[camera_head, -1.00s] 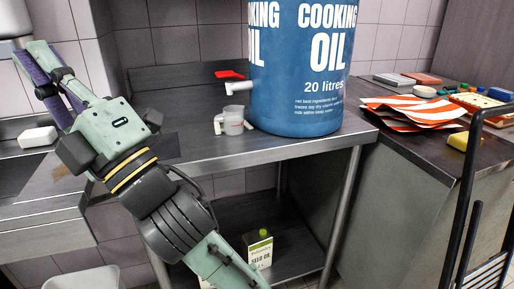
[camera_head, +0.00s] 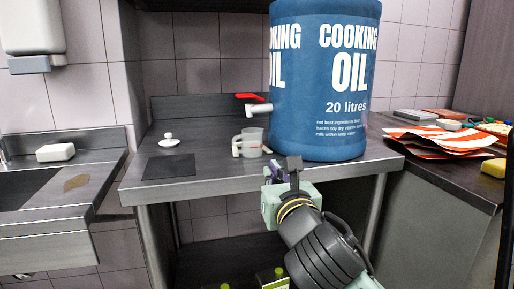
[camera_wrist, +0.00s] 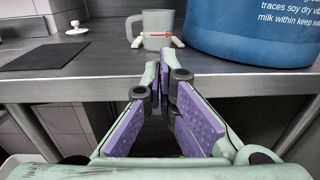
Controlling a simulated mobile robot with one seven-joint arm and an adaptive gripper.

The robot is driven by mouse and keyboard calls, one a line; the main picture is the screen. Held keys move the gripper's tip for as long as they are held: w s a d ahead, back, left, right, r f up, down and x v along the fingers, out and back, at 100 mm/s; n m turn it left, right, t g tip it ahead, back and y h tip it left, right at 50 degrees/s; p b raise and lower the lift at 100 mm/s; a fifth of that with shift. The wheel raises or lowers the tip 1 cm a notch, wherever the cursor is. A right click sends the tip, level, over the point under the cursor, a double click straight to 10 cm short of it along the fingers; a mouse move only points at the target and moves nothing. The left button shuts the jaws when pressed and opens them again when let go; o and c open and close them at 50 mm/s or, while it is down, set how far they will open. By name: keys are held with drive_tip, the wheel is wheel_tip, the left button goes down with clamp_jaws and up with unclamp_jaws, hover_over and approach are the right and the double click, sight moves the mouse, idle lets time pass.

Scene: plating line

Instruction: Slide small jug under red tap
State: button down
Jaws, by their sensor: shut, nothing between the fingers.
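The small jug (camera_head: 253,138) is a translucent grey cup with a handle on its left. It stands upright on the steel counter, left of the blue oil drum. In the wrist view the jug (camera_wrist: 159,21) stands beyond my fingertips and shows a red mark on its side. The red tap (camera_head: 250,97) has a pale spout and sticks out left from the drum, above the jug. Whether the jug is exactly below the spout cannot be told. My gripper (camera_wrist: 165,62) is shut and empty at the counter's front edge, in front of the jug; it also shows in the head view (camera_head: 274,171).
The blue drum (camera_head: 325,80) stands close on the jug's right. A dark mat (camera_head: 168,167) and a small white knobbed lid (camera_head: 169,141) lie to the left. The counter's front edge (camera_wrist: 70,90) is close to my fingers. Striped packets (camera_head: 440,140) lie on the right counter.

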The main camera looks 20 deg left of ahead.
drive_tip(key=shift+w+p, duration=0.65)
drive_tip(key=shift+p, duration=1.9)
drive_tip(key=p, duration=0.9)
approach(254, 147)
drive_tip(key=x, duration=0.6)
drive_tip(key=shift+r, duration=0.15)
drive_tip(key=shift+w+a, duration=0.2)
drive_tip(key=shift+w, duration=0.25)
drive_tip(key=shift+w+a+f+b, duration=0.25)
drive_tip(key=shift+w+b, duration=0.1)
drive_tip(key=shift+b, duration=0.1)
drive_tip(key=shift+w+a+r+b, duration=0.1)
drive_tip(key=shift+w+a+b, duration=0.25)
drive_tip(key=shift+w, duration=0.25)
drive_tip(key=shift+s, duration=0.15)
